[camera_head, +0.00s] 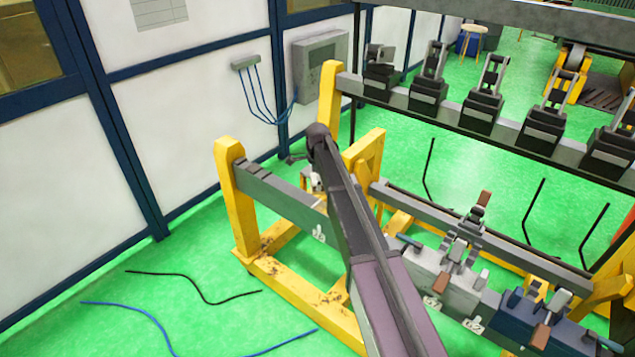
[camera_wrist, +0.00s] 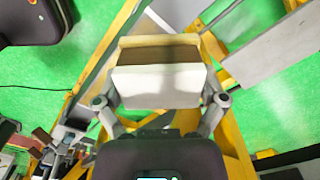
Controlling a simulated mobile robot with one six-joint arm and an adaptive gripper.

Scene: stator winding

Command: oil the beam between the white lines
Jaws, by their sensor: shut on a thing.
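My gripper (camera_wrist: 158,80) is shut on a block (camera_wrist: 158,86) with a white face and a brown band, held between its two fingers in the wrist view. In the head view my arm hides most of the gripper, and only a small grey-white part shows beside the arm. The grey beam (camera_head: 285,198) runs from the yellow post at left down to the right, passing behind my arm. White marks (camera_head: 319,233) show on its side, but I cannot make out clear white lines. I cannot tell whether the block touches the beam.
Yellow frame posts (camera_head: 234,195) rise around the beam. Clamps (camera_head: 455,255) sit along the beam at right. A rack of black fixtures (camera_head: 482,105) stands behind. A blue cable (camera_head: 135,315) and a black cable (camera_head: 205,290) lie on the open green floor at left.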

